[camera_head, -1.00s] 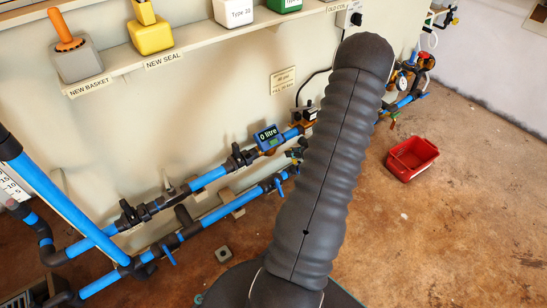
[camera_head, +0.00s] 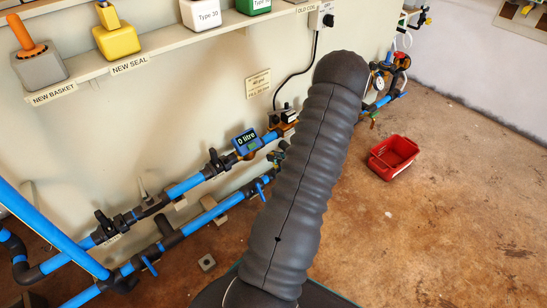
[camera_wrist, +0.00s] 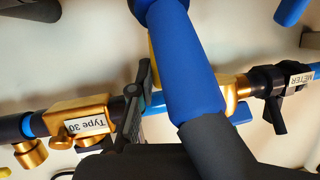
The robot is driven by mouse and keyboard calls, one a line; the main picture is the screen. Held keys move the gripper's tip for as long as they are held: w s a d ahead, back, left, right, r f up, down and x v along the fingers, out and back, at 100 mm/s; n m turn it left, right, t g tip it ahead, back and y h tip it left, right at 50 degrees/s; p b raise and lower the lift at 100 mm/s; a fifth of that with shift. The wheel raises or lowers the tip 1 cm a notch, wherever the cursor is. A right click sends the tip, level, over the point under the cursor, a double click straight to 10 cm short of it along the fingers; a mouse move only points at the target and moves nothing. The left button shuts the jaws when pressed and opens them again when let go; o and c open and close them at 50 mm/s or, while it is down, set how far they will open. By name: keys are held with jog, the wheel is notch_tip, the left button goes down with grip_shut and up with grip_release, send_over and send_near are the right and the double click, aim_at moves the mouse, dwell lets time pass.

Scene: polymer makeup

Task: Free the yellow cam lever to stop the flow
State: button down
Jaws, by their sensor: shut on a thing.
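A narrow strip of yellow (camera_wrist: 153,65), which looks like the yellow cam lever, shows in the wrist view behind a blue and black pipe. Most of it is hidden. My gripper (camera_wrist: 138,95) shows there as a dark ridged jaw beside this strip, and it is shut on it as far as I can see. The other jaw is hidden. The brass fitting labelled Type 30 (camera_wrist: 85,122) sits on the line to the left, and a brass part (camera_wrist: 238,88) shows to the right. In the head view my arm hides my gripper.
The blue and black pipe (camera_wrist: 190,75) crosses close in front of the wrist camera. A black valve stands by the METER label (camera_wrist: 300,78). In the head view the meter reads 0 litre (camera_head: 247,141). A red crate (camera_head: 393,157) stands on open floor at the right.

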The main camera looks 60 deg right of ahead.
jog(key=c, duration=1.1)
grip_release()
jog(key=shift+c, duration=0.2)
jog(key=v, duration=1.2)
jog(key=shift+f, duration=0.1)
jog(key=shift+c, duration=0.2)
